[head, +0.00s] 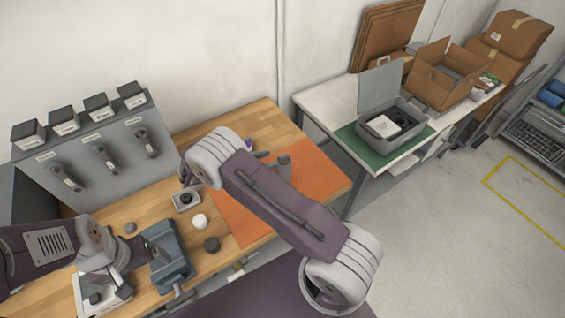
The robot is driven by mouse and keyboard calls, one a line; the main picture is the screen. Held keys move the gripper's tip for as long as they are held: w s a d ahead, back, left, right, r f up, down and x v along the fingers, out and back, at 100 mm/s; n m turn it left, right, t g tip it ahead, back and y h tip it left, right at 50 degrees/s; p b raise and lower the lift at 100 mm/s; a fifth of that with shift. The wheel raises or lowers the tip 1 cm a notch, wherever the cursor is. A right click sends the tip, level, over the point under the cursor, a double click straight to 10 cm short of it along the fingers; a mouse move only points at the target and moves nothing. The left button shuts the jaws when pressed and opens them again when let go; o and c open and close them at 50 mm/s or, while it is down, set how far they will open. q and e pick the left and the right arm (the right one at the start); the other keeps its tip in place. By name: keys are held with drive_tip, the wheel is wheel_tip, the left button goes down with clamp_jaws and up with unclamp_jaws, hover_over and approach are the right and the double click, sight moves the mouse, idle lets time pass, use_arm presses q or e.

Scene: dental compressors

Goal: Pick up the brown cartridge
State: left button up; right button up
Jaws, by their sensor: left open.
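I cannot pick out a clearly brown cartridge. A small dark, brownish-grey round piece (211,244) lies on the wooden bench and may be it. A white round piece (200,221) stands just behind it. My left gripper (150,252) is open at the lower left, over or beside a blue-grey vise-like fixture (175,268), to the left of the dark piece. I cannot see anything held between its fingers.
A small grey block with a dark centre (186,203) and a grey knob (130,228) are on the bench (150,212). An orange mat (325,172) lies right. A grey panel with levers (85,150) stands behind. A white tray (112,296) is at the front left.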

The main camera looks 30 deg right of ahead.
sight(281, 157)
drive_tip(key=p+x, duration=0.1)
drive_tip(key=x, duration=0.4)
drive_tip(key=shift+w+d+p, duration=0.1)
drive_tip(key=shift+p, duration=0.3)
drive_tip(key=shift+d+f, duration=0.1)
drive_tip(key=shift+f, duration=0.05)
drive_tip(key=shift+a, duration=0.25)
drive_tip(key=shift+c, duration=0.3)
drive_tip(key=c, duration=0.5)
drive_tip(key=shift+d, duration=0.1)
clamp_jaws()
